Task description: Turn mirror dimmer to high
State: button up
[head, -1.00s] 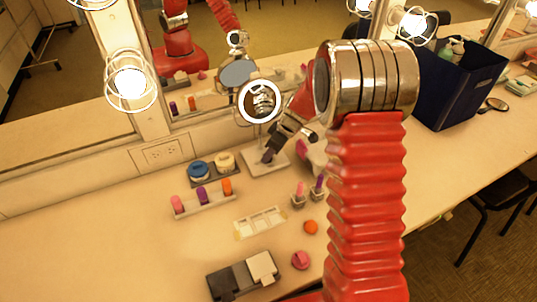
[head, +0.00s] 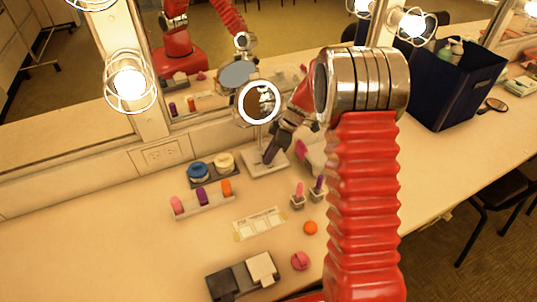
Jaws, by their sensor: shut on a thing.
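The round vanity mirror (head: 259,102) with a white lit ring stands upright on a white base (head: 253,167) near the wall. My gripper (head: 269,157) reaches down to the base just below the mirror. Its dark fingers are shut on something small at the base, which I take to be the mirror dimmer. The fingers hide the dimmer, so its setting does not show.
A tray with a blue and a cream pot (head: 211,170) and a lipstick rack (head: 202,199) stand left of the base. Two lipsticks in holders (head: 308,193) stand to the right. A caged bulb (head: 130,84) hangs at the left.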

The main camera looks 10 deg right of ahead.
jog(key=o, duration=1)
jog(key=shift+o, duration=0.2)
jog(key=v, duration=1.3)
jog(key=shift+d+r, duration=0.25)
